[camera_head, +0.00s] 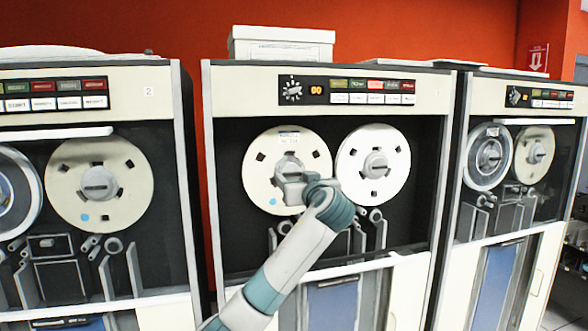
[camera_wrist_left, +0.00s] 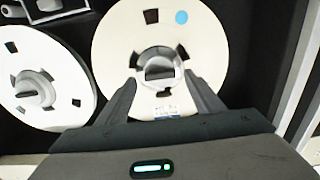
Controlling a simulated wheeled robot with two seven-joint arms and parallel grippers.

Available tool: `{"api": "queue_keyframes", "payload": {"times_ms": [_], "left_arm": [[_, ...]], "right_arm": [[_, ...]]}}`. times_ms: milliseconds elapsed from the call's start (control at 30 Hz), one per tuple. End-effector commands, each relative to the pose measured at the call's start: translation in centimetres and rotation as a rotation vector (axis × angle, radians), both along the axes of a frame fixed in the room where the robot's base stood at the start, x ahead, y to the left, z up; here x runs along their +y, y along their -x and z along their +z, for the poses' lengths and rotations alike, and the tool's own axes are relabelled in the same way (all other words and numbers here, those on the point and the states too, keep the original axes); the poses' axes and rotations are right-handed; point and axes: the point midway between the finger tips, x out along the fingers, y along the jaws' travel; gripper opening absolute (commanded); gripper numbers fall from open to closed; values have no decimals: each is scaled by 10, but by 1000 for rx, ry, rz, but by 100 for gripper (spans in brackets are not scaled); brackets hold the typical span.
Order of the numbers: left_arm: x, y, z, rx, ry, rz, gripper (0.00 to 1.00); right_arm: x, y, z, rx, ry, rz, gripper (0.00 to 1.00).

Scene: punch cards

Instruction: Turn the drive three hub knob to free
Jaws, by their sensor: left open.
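My left gripper (camera_head: 290,183) is at this hub. In the left wrist view its two dark fingers are spread apart, with their tips on either side of the knob (camera_wrist_left: 158,90); I cannot tell whether they touch it. The knob's grip bar lies roughly level. A blue dot (camera_wrist_left: 182,17) and a printed label mark the reel. My right gripper is not in view.
The middle drive's right reel (camera_head: 350,165) sits close beside. A drive marked 2 (camera_head: 148,91) stands to the left and another drive (camera_head: 480,100) to the right. A white box (camera_head: 282,45) rests on top. Tape guides (camera_head: 372,225) stand below the reels.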

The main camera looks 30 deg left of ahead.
Motion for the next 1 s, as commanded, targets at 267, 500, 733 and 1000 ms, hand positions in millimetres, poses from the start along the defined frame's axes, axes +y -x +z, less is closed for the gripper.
{"api": "queue_keyframes", "payload": {"times_ms": [267,500,733,1000], "left_arm": [[18,-15,1,1,-1,1,61],[19,-16,0,-1,1,0,61],[19,-16,0,-1,1,-1,27],[18,-16,-1,-5,5,-1,23]], "right_arm": [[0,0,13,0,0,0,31],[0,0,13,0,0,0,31],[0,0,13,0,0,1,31],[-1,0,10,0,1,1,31]]}}
